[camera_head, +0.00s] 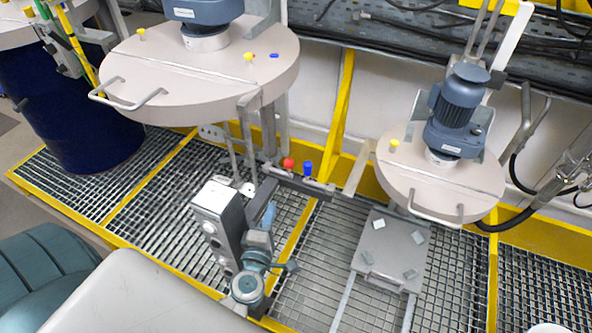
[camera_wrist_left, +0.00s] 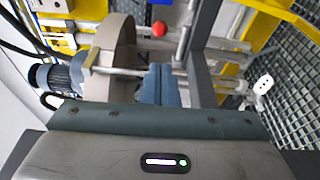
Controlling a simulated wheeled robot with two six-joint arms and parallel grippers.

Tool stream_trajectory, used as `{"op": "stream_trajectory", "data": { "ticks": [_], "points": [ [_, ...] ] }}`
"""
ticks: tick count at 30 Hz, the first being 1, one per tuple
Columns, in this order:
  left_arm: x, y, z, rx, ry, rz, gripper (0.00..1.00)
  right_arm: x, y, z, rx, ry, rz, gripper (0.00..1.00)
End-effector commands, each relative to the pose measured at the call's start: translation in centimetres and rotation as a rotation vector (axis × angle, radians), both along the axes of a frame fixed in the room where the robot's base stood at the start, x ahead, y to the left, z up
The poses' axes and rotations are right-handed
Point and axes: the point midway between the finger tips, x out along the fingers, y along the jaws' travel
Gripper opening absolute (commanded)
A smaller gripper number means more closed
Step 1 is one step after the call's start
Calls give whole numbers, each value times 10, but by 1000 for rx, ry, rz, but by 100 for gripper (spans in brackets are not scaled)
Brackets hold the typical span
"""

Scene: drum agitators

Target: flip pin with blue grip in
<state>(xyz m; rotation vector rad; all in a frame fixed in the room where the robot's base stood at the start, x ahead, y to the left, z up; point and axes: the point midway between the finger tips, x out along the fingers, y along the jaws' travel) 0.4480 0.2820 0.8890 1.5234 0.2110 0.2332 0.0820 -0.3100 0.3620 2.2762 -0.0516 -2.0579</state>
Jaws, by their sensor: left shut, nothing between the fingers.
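The blue grip (camera_head: 307,168) of the pin stands upright on a dark bar (camera_head: 318,190) between the two drum agitators, right of a red knob (camera_head: 288,163). My left gripper (camera_head: 268,213) is in front of the bar, lower and to the left of the blue grip, apart from it. Its blue-grey fingers (camera_wrist_left: 158,84) are shut and empty in the left wrist view. There the red knob (camera_wrist_left: 159,29) shows just beyond the fingertips. I cannot make out the blue grip in that view. My right gripper is not in view.
A large round lid (camera_head: 200,75) with yellow knobs and a handle is at the upper left. A smaller lid (camera_head: 440,185) with a blue motor (camera_head: 459,105) is at the right. Below is grating with yellow edges. A grey plate (camera_head: 390,250) lies at lower right.

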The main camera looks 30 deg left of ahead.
Motion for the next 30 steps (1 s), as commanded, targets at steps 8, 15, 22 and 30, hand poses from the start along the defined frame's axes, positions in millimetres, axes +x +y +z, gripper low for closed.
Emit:
{"op": "stream_trajectory", "data": {
  "ticks": [8, 15, 22, 30],
  "points": [
    [60, 17, 4, 2, -2, 0, 0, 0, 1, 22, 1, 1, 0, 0],
    [110, 32, 3, 2, 0, 0, 0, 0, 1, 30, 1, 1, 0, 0],
    [134, 14, 2, -3, 1, 0, 0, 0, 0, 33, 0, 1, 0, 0],
    [141, 1, 2, -1, 2, -1, 0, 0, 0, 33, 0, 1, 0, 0]
  ]
}}
